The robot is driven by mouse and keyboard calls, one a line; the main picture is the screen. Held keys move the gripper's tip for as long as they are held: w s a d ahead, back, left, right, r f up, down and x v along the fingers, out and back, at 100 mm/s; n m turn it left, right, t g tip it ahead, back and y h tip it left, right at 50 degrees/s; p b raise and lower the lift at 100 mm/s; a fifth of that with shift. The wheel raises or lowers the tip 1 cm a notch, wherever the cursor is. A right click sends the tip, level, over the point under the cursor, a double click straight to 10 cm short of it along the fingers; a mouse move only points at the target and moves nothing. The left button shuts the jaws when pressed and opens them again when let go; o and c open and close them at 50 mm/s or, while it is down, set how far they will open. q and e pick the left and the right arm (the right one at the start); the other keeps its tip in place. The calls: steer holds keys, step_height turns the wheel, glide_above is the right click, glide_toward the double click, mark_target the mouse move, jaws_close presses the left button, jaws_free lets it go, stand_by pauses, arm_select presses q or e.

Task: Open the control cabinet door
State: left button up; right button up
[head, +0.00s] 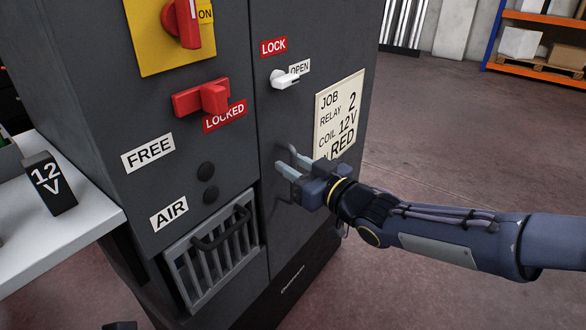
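The dark grey control cabinet (150,100) fills the left and middle of the head view. Its door (330,35) is the panel right of the vertical seam and looks flush with the cabinet. A small white latch handle (284,78) on the door lies by the OPEN label (299,68), below the red LOCK label (273,46). My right gripper (286,159) is open and empty, its fingers pointing left close to the door face below the latch. I cannot tell whether they touch it. My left gripper is not in view.
A red handle (203,98) with a LOCKED label and a red-and-yellow switch (185,22) stick out left of the seam. A vent grille (215,250) with a handle is below. A white table (60,235) bears a 12 V block (49,182). Floor at right is clear.

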steer(key=shift+w+a, duration=0.1)
steer(key=shift+w, duration=0.05)
steer(key=shift+c, duration=0.4)
jaws_close()
